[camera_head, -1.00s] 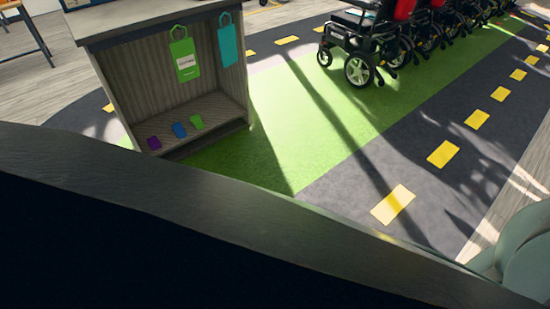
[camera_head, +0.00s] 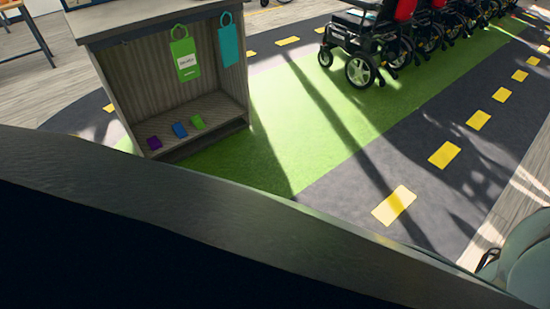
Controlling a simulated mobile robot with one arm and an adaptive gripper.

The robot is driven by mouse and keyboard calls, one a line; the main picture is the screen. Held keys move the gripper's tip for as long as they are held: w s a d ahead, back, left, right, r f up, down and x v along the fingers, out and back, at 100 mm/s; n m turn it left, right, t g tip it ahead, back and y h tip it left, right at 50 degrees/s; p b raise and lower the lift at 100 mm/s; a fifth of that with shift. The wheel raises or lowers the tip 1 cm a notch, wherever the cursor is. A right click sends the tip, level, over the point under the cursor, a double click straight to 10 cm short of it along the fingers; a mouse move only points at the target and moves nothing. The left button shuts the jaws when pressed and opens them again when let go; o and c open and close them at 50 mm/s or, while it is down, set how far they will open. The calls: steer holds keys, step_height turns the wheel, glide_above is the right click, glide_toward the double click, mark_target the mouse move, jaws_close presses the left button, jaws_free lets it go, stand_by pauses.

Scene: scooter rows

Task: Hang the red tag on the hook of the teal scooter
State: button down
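No red tag shows in the head view. A row of dark wheeled chairs or scooters (camera_head: 368,45) with red parts stands at the upper right; I cannot make out a teal one or a hook. My gripper is not in view.
Small purple (camera_head: 154,143), blue (camera_head: 179,130) and green (camera_head: 197,122) pieces lie on the cabinet's low shelf. A dark edge fills the near left foreground. A grey-green rounded shape (camera_head: 525,265) is at the lower right. The green strip (camera_head: 300,120) and dark lane with yellow dashes (camera_head: 444,154) are clear.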

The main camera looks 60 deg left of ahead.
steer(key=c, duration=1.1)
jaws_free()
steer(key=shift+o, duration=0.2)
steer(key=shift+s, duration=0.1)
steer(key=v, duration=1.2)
